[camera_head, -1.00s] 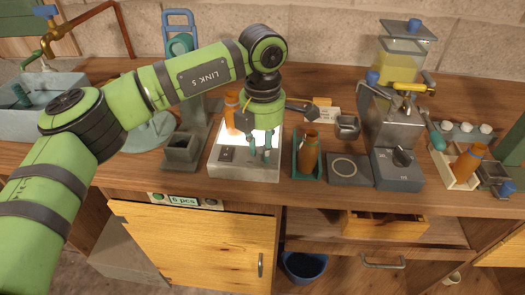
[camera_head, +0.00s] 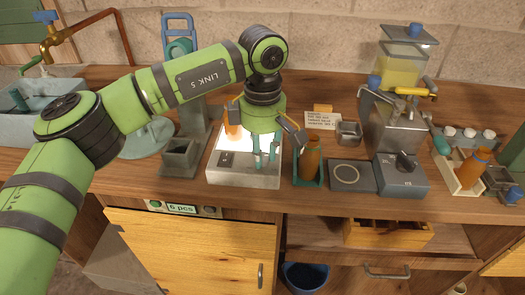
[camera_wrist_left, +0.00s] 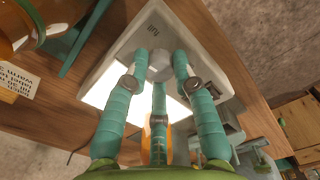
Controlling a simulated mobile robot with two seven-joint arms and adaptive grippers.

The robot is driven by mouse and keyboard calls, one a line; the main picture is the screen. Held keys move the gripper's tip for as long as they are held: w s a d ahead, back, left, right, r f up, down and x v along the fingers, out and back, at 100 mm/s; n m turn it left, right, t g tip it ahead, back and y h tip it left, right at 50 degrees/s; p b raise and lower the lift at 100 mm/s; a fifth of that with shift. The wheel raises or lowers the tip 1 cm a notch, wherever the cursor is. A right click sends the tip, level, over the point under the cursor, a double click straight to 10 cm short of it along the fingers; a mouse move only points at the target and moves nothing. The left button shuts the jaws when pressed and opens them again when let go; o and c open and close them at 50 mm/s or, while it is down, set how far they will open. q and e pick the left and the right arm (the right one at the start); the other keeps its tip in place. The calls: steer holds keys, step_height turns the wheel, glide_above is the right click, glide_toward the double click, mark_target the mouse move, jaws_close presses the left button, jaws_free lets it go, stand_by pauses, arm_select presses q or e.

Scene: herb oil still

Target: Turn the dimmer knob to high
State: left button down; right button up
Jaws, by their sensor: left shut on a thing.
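My left gripper (camera_head: 265,162) points down over the front right part of a white light box (camera_head: 218,178) with a bright lit top. In the left wrist view its teal fingers (camera_wrist_left: 160,68) are closed around a small grey-white round knob (camera_wrist_left: 160,66) on the light box (camera_wrist_left: 120,70). A small dark marking (camera_wrist_left: 153,32) is printed beside the knob, too small to read surely. The knob's pointer is not discernible, and the fingers hide the knob in the head view. My right gripper is not in view.
An amber bottle (camera_head: 311,158) in a teal holder stands just right of the light box. Beyond it are a round-marked plate (camera_head: 347,177) and a grey machine (camera_head: 400,178) with a black dial. A grey-green stand (camera_head: 180,157) is close on the left.

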mark_target(263, 156)
arm_select(q)
steer(key=shift+m, duration=0.4)
steer(key=c, duration=1)
jaws_free()
step_height(263, 156, up, 12)
